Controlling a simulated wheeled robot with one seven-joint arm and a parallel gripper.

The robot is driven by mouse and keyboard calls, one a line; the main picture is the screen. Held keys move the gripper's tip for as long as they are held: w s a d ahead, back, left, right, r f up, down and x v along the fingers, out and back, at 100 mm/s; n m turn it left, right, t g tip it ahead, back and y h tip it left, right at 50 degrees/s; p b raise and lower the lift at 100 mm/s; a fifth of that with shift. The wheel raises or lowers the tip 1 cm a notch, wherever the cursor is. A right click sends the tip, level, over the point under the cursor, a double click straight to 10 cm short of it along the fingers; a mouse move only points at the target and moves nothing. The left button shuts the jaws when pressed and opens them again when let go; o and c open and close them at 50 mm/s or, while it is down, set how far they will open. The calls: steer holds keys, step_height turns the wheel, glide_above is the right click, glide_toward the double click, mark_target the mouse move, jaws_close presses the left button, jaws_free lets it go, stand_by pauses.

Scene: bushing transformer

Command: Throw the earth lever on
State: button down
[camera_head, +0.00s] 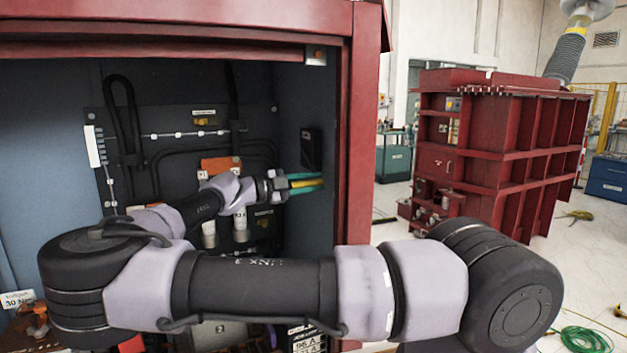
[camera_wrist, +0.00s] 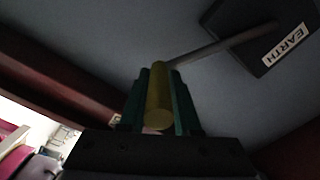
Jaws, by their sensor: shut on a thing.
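The earth lever shows in the wrist view as a yellow grip (camera_wrist: 158,98) on a grey rod that runs up right to a dark plate (camera_wrist: 262,38) labelled EARTH. My gripper (camera_wrist: 159,100) is shut on the yellow grip, with one green finger on each side of it. In the head view my gripper (camera_head: 303,183) is inside the red cabinet at its right wall, with the yellow grip (camera_head: 307,183) between the green fingers. A black plate (camera_head: 311,149) is on that wall just above. The lever's rod is not clear in the head view.
The red cabinet's right post (camera_head: 357,170) stands close to the right of my gripper. The back panel (camera_head: 160,130) carries black cables, an orange block (camera_head: 221,164) and pale cylinders (camera_head: 240,222). A second red unit (camera_head: 500,150) stands outside, with open floor around it.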

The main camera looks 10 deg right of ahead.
steer(key=shift+w+a+f, duration=0.2)
steer(key=shift+w+f, duration=0.05)
steer(key=shift+f, duration=0.15)
steer(key=c, duration=0.7)
jaws_free()
steer(key=shift+w, duration=0.15)
steer(key=a, duration=0.3)
steer(key=s+a, duration=0.1)
steer(key=a, duration=0.2)
steer(key=s+a, duration=0.1)
steer(key=a, duration=0.3)
steer(key=shift+s+a+r, duration=0.1)
steer(key=shift+s, duration=0.1)
